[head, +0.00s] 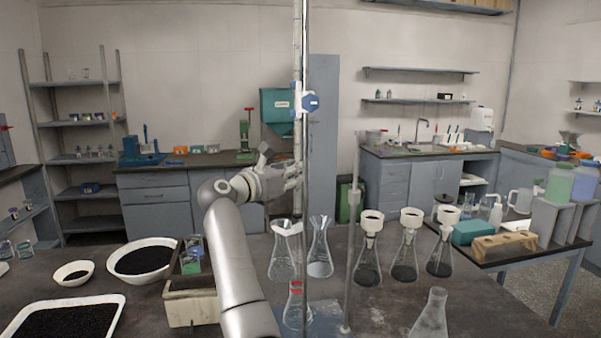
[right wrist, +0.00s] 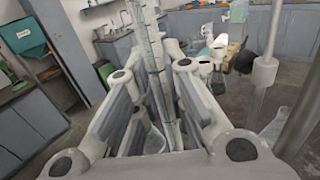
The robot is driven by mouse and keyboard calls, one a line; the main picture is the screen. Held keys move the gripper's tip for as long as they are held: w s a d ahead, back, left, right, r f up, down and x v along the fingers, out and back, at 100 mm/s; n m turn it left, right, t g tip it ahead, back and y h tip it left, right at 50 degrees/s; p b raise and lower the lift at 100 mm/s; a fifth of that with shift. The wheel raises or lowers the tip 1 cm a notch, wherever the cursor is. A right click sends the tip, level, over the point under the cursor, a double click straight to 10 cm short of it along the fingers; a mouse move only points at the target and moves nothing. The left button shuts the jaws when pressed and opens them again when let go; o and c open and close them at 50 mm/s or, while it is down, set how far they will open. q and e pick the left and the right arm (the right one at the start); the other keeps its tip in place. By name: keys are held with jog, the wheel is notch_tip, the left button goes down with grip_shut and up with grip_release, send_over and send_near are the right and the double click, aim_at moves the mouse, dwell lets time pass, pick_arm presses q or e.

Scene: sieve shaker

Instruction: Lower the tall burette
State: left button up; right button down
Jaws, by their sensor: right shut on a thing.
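The tall burette (head: 298,145) is a slim, upright glass tube close beside a tall metal stand rod (head: 306,215). A blue-and-white clamp (head: 308,102) sits on the rod at the burette, well above the bench. My right gripper (head: 293,178) reaches in from the left of the rod and is shut on the burette below the clamp. In the right wrist view the burette (right wrist: 150,50) runs lengthwise between the two fingers of the gripper. Its upper end leaves the top of the head view, and its lower end is hard to make out. My left gripper is not in view.
Glass flasks (head: 320,255) stand close around the rod, several with white-collared funnels (head: 371,223) at right. A shorter stand (head: 353,200) is just right of the rod. A wooden box (head: 190,300), black-filled bowls (head: 142,260) and a white tray (head: 70,318) lie left.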

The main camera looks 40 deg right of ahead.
jog(key=c, duration=1.9)
grip_release()
jog(key=shift+f, duration=0.35)
jog(key=shift+o, duration=2.1)
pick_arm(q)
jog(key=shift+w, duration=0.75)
pick_arm(e)
jog(key=s+a, duration=0.1)
jog(key=a, duration=1.1)
jog(key=shift+s+r, duration=0.15)
jog(key=shift+s, duration=0.05)
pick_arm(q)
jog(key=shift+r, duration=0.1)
